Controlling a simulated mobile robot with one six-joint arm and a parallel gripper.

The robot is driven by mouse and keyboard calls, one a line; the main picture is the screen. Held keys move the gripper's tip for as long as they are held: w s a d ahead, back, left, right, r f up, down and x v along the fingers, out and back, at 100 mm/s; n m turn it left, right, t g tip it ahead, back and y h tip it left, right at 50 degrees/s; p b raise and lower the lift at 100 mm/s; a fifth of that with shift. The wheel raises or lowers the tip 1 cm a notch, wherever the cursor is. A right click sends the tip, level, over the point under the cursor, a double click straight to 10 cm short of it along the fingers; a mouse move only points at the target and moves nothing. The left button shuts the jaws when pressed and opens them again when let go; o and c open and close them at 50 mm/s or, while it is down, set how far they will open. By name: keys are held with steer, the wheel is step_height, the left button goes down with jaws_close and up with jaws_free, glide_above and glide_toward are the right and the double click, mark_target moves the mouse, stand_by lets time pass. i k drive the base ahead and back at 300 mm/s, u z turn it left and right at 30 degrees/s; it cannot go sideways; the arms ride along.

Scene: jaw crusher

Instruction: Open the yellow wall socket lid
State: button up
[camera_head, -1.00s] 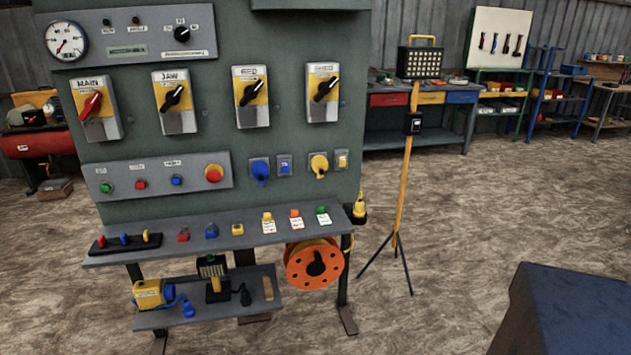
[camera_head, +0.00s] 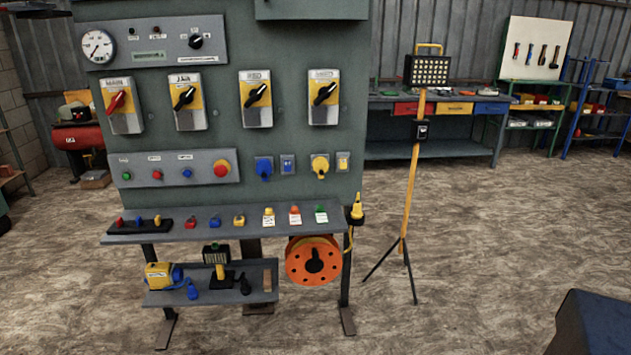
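The yellow wall socket (camera_head: 320,166) is on the grey panel (camera_head: 300,205), right of the middle, below the rightmost rotary switch. Its round yellow lid looks shut over the front, though it is small in view. A small yellow switch plate (camera_head: 343,161) sits just right of it. A blue wall socket (camera_head: 264,168) and a blue switch plate (camera_head: 288,165) are to its left. My gripper is not in view.
A grey shelf (camera_head: 150,236) with small padlocks and tags juts out below the sockets. An orange cable reel (camera_head: 313,261) hangs under it. A work light on a yellow tripod (camera_head: 411,190) stands to the right. The floor in front is clear.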

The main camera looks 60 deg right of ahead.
mark_target(321, 167)
steer(key=z, duration=0.45)
steer(key=k, duration=0.9)
steer(key=z, duration=0.25)
steer(key=i, duration=0.95)
steer(key=u, duration=0.05)
